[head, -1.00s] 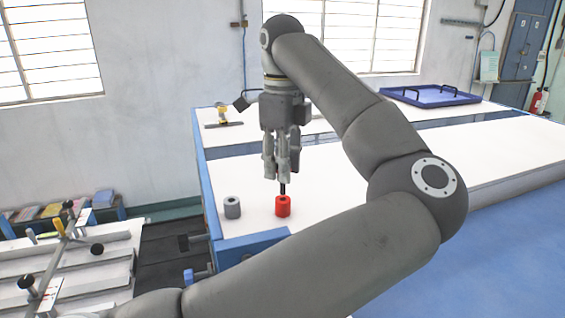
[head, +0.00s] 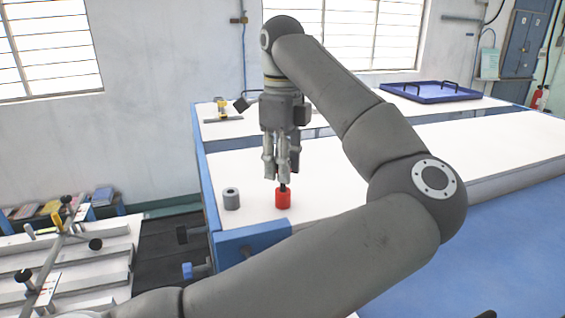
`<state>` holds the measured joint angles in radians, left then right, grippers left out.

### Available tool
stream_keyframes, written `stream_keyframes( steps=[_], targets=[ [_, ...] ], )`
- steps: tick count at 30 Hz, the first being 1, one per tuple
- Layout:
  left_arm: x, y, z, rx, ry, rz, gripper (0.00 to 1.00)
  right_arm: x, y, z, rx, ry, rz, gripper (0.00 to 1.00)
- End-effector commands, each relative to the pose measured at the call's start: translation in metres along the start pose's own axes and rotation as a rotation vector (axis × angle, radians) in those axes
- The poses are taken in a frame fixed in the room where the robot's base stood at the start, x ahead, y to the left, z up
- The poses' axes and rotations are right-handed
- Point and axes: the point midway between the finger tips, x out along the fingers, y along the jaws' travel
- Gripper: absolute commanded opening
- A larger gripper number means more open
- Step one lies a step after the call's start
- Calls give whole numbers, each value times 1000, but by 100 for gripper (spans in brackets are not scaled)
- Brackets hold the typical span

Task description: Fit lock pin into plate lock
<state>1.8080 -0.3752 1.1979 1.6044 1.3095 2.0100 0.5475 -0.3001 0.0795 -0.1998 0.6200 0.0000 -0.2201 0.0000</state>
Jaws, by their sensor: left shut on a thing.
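My left gripper (head: 283,176) points straight down over the white table, its fingers shut on a thin black pin (head: 283,187). Only a short dark length of the pin shows below the fingertips. A red cylinder (head: 283,199) stands upright directly beneath, and the pin's lower end meets its top. I cannot tell how far the pin is inside it. A grey cylinder (head: 231,200) with a hole in its top stands upright to the left, apart from the gripper. My right gripper is not recognisable in view.
The white table (head: 380,163) has free room right of the red cylinder, partly hidden by my left arm. A blue tray (head: 432,92) with black handles lies at the back right. A yellow-and-black tool (head: 222,107) lies at the back left. A blue bracket (head: 250,239) sits at the near edge.

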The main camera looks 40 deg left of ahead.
Motion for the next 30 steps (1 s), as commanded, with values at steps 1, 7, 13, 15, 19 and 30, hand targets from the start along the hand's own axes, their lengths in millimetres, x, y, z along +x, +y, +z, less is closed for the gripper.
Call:
stream_keyframes(
  steps=[1, 7, 13, 15, 19, 30],
  targets=[
    [2, 0, 0, 0, 0, 0, 1, 2, 0, 0, 0, 0, 0, 0],
    [7, 0, 0, 0, 0, 0, 1, 6, 0, 0, 0, 0, 0, 0],
    [12, 0, 0, 0, 0, 0, 1, 10, 0, 1, 0, 0, 0, 0],
    [14, 0, 0, 0, 0, 0, 1, 12, 0, 1, 0, 0, 0, 0],
    [17, 0, 0, 0, 0, 0, 1, 14, 0, 1, 0, 0, 0, 0],
    [24, 0, 0, 0, 0, 1, 36, 19, 0, 2, 0, 0, 0, 0]
  ],
)
